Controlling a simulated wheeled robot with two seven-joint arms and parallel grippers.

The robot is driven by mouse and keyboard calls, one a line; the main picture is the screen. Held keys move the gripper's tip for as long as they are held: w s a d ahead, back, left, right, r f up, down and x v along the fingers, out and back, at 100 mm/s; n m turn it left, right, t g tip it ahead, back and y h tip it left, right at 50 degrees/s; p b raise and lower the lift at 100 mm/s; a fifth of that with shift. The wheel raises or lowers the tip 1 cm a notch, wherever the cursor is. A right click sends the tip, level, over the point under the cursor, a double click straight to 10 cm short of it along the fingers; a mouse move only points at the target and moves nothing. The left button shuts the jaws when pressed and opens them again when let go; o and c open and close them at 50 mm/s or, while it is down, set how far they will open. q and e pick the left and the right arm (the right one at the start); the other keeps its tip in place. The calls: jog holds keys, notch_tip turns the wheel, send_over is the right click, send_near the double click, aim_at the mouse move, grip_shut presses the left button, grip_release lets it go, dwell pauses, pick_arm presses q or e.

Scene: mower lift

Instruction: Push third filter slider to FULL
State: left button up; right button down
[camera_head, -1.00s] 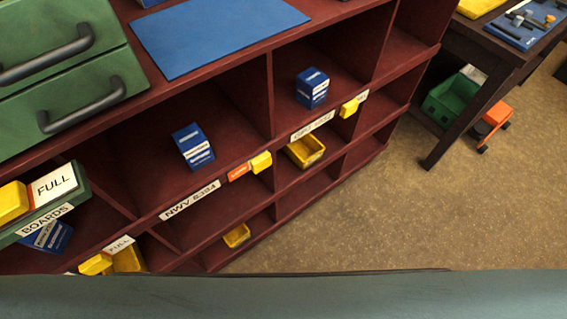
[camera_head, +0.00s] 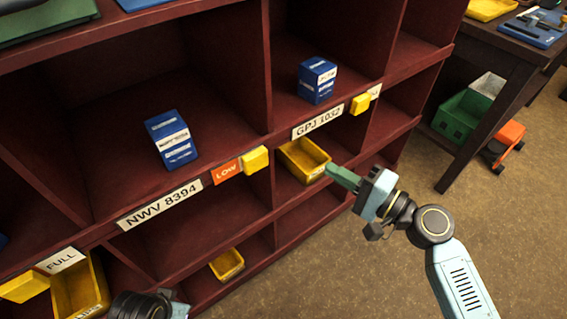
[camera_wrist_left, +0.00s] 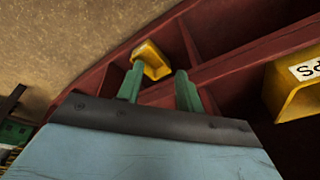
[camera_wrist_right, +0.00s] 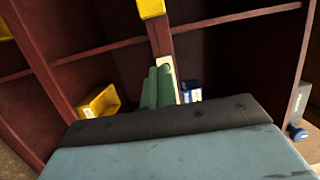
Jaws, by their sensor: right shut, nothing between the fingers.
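Three yellow sliders sit on the front edges of the red shelf in the head view. The left slider (camera_head: 22,288) has a white FULL label to its right. The middle slider (camera_head: 255,160) has a red LOW label (camera_head: 226,172) to its left. The right slider (camera_head: 360,104), beside the GPJ 1032 label, has a partly hidden white label to its right. My right gripper (camera_head: 332,172) is shut and empty, below the right slider, its tips near a yellow bin. It also shows in the right wrist view (camera_wrist_right: 160,72). My left gripper (camera_wrist_left: 158,82) is open and empty.
Blue boxes (camera_head: 171,139) and (camera_head: 317,80) stand in the upper compartments. Yellow bins (camera_head: 304,158) and (camera_head: 227,264) sit lower in the red shelf (camera_head: 190,215). A dark table with a green crate (camera_head: 462,115) below it stands at right.

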aim_at(255, 161)
jog(key=x, duration=0.9)
jog(key=shift+w+a, duration=0.1)
jog(key=a, duration=0.1)
jog(key=s+a, duration=0.1)
jog(key=a, duration=0.1)
jog(key=shift+s, duration=0.2)
pick_arm(q)
jog(key=shift+s+d+f, duration=0.1)
jog(key=shift+s, duration=0.05)
pick_arm(e)
jog(key=shift+s+a+f, duration=0.1)
jog(key=shift+s+a, duration=0.15)
jog(key=shift+a, duration=0.15)
